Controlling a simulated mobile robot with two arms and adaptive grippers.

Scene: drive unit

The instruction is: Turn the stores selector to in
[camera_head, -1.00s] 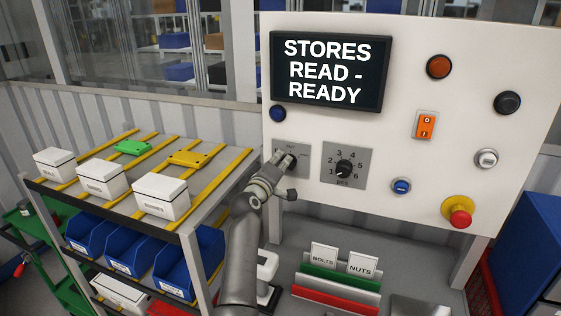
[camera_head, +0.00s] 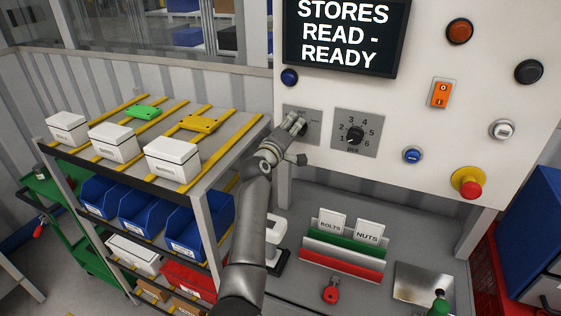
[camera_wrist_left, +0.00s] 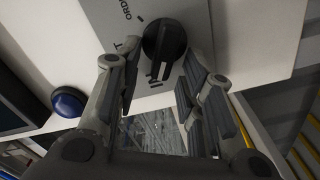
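The stores selector is a black round knob (camera_wrist_left: 165,40) on a grey plate (camera_wrist_left: 115,18). The wrist view shows only parts of the plate's lettering, including "ORD". My left gripper (camera_wrist_left: 160,62) is open, with one finger on each side of the knob's near part. I cannot tell whether either finger touches it. In the head view my left gripper (camera_head: 296,126) is at the selector plate (camera_head: 313,118), left of the numbered dial, and hides the knob. The screen (camera_head: 345,38) reads "STORES READ - READY". My right gripper is not in view.
The numbered dial (camera_head: 355,135) is close on the right. A blue button (camera_head: 289,77) is above left, and a red emergency button (camera_head: 470,188) is lower right. A rack with white boxes (camera_head: 174,158) stands left of my arm.

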